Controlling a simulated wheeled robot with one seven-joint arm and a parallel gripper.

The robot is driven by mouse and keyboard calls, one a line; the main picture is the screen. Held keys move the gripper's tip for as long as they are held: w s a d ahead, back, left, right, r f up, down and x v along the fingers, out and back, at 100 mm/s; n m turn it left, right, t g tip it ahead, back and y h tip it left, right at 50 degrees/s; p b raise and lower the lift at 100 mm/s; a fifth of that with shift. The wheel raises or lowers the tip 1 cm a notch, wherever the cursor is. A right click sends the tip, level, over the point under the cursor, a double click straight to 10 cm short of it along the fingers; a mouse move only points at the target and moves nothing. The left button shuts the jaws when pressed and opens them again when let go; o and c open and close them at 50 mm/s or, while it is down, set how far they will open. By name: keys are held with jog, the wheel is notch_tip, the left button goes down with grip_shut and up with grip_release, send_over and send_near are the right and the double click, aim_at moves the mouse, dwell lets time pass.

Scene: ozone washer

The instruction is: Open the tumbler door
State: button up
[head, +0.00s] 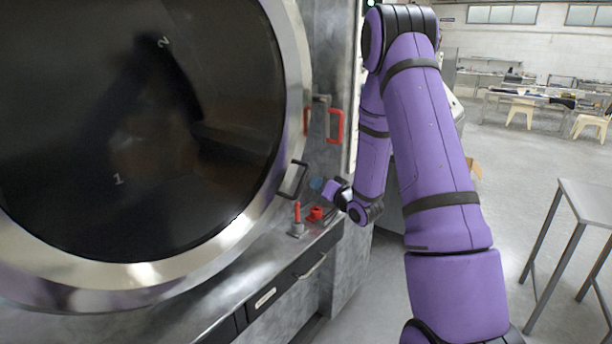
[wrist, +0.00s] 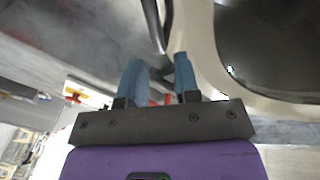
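The tumbler door (head: 288,75) is a large round door with dark glass and a broad metal rim, at the left in the head view. It looks shut against the machine front. A black handle (head: 293,180) sits at the rim's lower right. My gripper (head: 318,184) is just right of this handle, with its fingers pointing toward it. In the wrist view my gripper's blue fingers (wrist: 158,75) are apart, and the dark handle (wrist: 152,22) shows ahead, its near end in line with the gap. I cannot tell whether they touch. The door rim (wrist: 203,55) is at the right there.
A red handle (head: 336,126) is on the machine front above my gripper. A red lever (head: 297,213) and a red knob (head: 315,213) stand on the ledge (head: 270,262) below. A metal table (head: 590,200) stands at the right, with open floor between.

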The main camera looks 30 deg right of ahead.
jog(key=w, duration=1)
jog(key=shift+w+a+f, duration=0.2)
jog(key=shift+w+f, duration=0.1)
grip_shut()
